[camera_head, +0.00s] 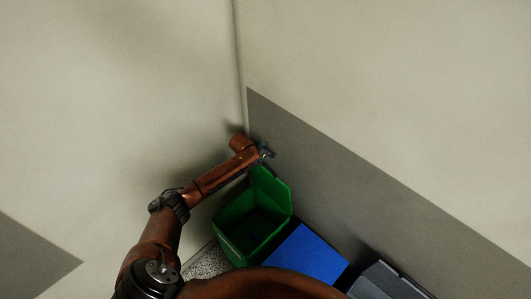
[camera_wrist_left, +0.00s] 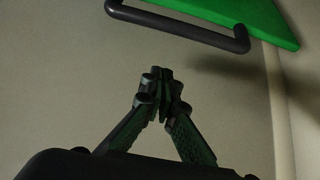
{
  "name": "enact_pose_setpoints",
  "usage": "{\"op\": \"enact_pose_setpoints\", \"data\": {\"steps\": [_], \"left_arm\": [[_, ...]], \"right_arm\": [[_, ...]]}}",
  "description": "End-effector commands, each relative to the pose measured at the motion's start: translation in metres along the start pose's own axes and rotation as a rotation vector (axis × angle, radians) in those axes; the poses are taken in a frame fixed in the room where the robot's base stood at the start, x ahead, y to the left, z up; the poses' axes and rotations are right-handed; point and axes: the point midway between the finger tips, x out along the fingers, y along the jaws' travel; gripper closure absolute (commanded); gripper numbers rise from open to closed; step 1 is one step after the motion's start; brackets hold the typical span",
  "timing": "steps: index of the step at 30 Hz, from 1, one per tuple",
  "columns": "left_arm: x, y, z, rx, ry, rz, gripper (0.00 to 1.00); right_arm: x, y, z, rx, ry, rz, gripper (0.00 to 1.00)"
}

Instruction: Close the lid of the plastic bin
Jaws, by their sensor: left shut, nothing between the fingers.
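A green plastic bin (camera_head: 252,229) stands in the corner with its top open. Its green lid (camera_head: 271,190) is raised at the back, towards the wall. My left gripper (camera_head: 268,153) is just behind and above the lid's upper edge, near the wall corner. In the left wrist view the gripper (camera_wrist_left: 165,80) is shut and empty. The lid (camera_wrist_left: 250,16) shows at the top of that view, with a dark bar-shaped handle (camera_wrist_left: 180,27) on it, apart from the fingertips. My right gripper is not in view.
A blue bin with a closed top (camera_head: 307,256) stands right of the green bin. A grey bin (camera_head: 385,283) is farther right. Walls close in behind and to the left. Speckled floor (camera_head: 207,264) shows at the green bin's left.

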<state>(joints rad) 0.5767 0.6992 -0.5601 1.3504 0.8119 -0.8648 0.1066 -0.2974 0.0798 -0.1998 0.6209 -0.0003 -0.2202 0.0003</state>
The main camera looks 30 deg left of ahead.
Motion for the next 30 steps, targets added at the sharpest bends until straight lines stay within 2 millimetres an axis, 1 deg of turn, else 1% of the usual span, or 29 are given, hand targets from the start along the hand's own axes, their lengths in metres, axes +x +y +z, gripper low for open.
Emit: {"op": "enact_pose_setpoints", "data": {"steps": [2,3,6,12,18,25,30], "left_arm": [[0.009,-0.001,0.002,-0.001,-0.003,-0.001,1.00],[0.003,-0.002,0.011,-0.001,-0.004,-0.002,1.00],[-0.003,-0.001,0.022,-0.001,-0.003,-0.002,1.00],[-0.007,-0.001,0.037,-0.001,-0.001,-0.002,1.00],[-0.007,-0.002,0.040,-0.001,0.000,-0.003,1.00],[-0.006,-0.002,0.040,-0.001,0.001,-0.002,1.00],[0.002,0.004,0.037,0.009,0.020,0.009,1.00]], "right_arm": [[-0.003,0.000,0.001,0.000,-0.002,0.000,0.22],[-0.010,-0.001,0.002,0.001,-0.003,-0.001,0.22],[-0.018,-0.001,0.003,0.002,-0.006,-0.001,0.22],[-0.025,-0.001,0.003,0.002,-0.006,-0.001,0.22],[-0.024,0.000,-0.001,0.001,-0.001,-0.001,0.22],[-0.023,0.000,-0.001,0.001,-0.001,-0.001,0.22],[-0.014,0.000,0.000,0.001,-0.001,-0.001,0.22]]}}
